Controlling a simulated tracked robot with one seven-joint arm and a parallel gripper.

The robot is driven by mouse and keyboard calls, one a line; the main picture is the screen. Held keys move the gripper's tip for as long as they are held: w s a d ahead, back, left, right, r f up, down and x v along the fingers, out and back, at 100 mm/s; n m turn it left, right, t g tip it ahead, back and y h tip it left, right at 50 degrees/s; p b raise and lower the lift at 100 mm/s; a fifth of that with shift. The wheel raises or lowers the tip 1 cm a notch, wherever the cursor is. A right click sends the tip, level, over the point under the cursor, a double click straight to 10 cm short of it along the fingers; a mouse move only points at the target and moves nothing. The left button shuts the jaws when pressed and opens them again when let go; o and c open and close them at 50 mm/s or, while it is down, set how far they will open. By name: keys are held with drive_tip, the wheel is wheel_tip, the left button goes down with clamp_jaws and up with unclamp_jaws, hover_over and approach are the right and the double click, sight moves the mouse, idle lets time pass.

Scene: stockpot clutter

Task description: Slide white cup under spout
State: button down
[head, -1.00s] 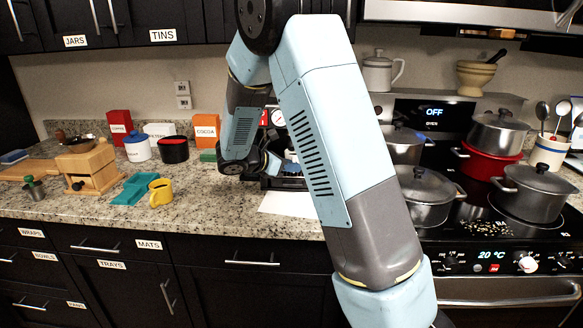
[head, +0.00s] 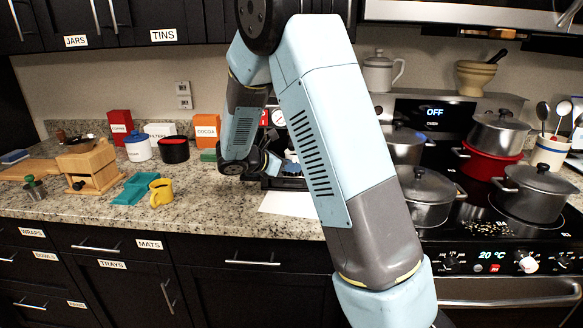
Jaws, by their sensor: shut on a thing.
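My gripper (head: 272,161) is in front of the coffee machine, pointing right into it at the level of its drip tray. It is small and partly hidden by my own arm. It is shut on a small whitish thing at its tip, which I take to be the white cup (head: 291,156); the cup's outline is hard to make out. The dark coffee machine (head: 268,183) with a red part and a round gauge (head: 278,118) stands at the back of the counter. Its spout is hidden behind my arm, so I cannot tell how the cup lies relative to it.
A white sheet (head: 285,203) lies before the machine. Right is the stove with several pots (head: 425,192). The counter front is clear.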

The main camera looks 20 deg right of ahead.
drive_tip(key=shift+f, duration=0.3)
drive_tip(key=c, duration=1.1)
unclamp_jaws()
drive_tip(key=shift+v, duration=4.5)
